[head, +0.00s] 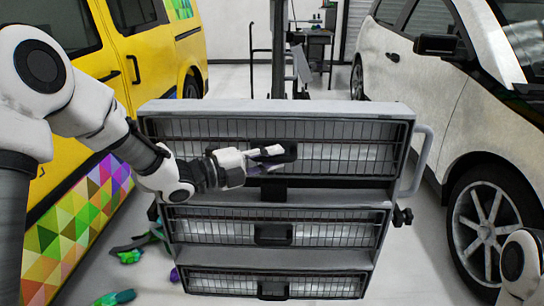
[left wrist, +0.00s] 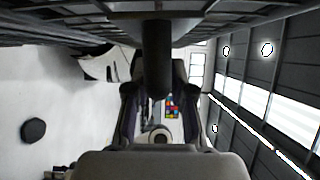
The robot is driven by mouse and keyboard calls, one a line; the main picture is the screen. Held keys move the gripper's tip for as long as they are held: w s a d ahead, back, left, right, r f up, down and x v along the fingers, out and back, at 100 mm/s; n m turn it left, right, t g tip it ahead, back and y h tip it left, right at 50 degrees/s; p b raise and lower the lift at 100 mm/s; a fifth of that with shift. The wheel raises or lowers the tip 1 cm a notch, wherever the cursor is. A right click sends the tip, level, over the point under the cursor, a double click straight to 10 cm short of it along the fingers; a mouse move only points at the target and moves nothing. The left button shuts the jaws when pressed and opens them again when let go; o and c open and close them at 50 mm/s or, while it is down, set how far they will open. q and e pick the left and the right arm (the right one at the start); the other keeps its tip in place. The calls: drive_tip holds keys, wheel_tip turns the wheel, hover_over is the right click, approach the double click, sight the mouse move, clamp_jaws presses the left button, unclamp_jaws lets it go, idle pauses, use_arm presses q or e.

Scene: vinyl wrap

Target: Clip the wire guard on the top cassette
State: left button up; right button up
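The top cassette's wire guard (head: 350,150) spans the upper bay of a grey rack, with a black handle (head: 287,151) at its middle. My left gripper (head: 268,153) reaches in from the left at this handle. In the left wrist view, the fingers (left wrist: 157,92) stand on either side of the dark handle bar (left wrist: 157,45), close against it, and appear shut on it. The guard mesh crosses the top of that view. A black catch (head: 273,190) sits below the top guard. Whether the guard's edge is seated cannot be told. My right gripper is out of view.
Two lower cassettes with wire guards (head: 330,232) (head: 325,287) sit below. A grey side handle (head: 422,160) sticks out at the right. A yellow van (head: 180,50) stands left and a white car (head: 430,90) right. Coloured scraps (head: 130,254) lie on the floor at the left.

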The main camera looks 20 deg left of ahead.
use_arm(q)
drive_tip(key=shift+o, duration=1.1)
drive_tip(key=v, duration=1.2)
drive_tip(key=shift+f, duration=0.1)
